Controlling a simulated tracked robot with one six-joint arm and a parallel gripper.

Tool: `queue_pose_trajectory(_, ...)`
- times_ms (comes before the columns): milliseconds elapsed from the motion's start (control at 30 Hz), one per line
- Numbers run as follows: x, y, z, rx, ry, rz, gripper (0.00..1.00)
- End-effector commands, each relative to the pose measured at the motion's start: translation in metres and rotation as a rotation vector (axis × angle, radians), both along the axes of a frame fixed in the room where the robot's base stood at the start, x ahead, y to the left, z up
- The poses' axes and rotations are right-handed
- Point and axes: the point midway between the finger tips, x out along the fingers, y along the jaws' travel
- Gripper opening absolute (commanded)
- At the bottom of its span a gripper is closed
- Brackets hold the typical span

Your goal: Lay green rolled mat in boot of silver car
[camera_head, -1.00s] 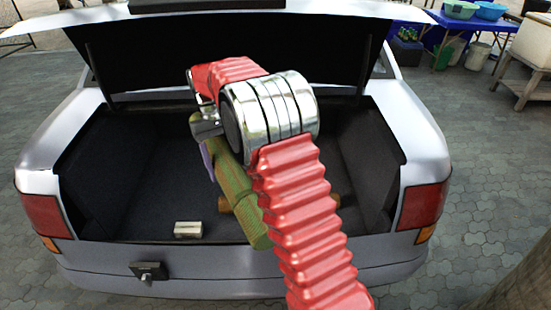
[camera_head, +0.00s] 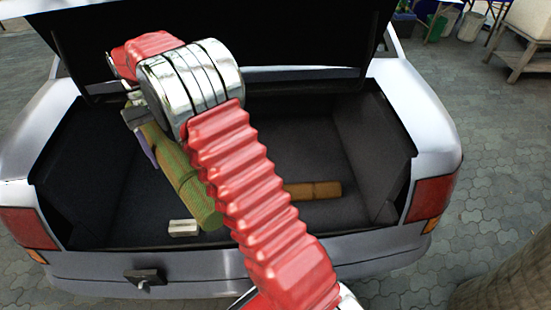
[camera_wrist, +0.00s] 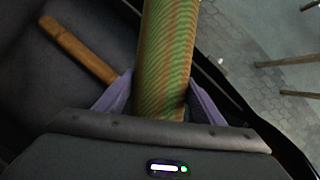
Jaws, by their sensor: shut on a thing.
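The silver car (camera_head: 435,125) stands with its boot lid up, and the dark boot floor (camera_head: 270,215) shows. The green rolled mat (camera_head: 185,180) is tilted over the left part of the boot, partly hidden by my red arm. In the wrist view the mat (camera_wrist: 165,55) runs up from between the two purple fingers. My gripper (camera_wrist: 160,100) is shut on it. In the head view my gripper (camera_head: 147,148) is mostly hidden behind the wrist. I cannot tell whether the mat's lower end touches the floor.
A brown wooden roll (camera_head: 313,190) lies on the boot floor right of my arm; it also shows in the wrist view (camera_wrist: 80,50). A small pale block (camera_head: 183,228) lies near the front sill. The right side of the boot is clear.

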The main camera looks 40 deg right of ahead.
Motion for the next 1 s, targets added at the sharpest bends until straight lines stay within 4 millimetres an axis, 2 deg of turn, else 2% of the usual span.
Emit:
queue_pose_trajectory(300, 0.000, 0.014, 0.001, 0.000, -0.001, 0.025, 0.22)
queue_pose_trajectory(467, -0.002, 0.005, -0.002, 0.000, 0.000, -0.024, 0.22)
queue_pose_trajectory(667, -0.013, -0.030, -0.014, 0.000, 0.000, -0.230, 0.22)
queue_pose_trajectory(1000, -0.049, -0.111, -0.040, -0.001, 0.001, -0.780, 0.22)
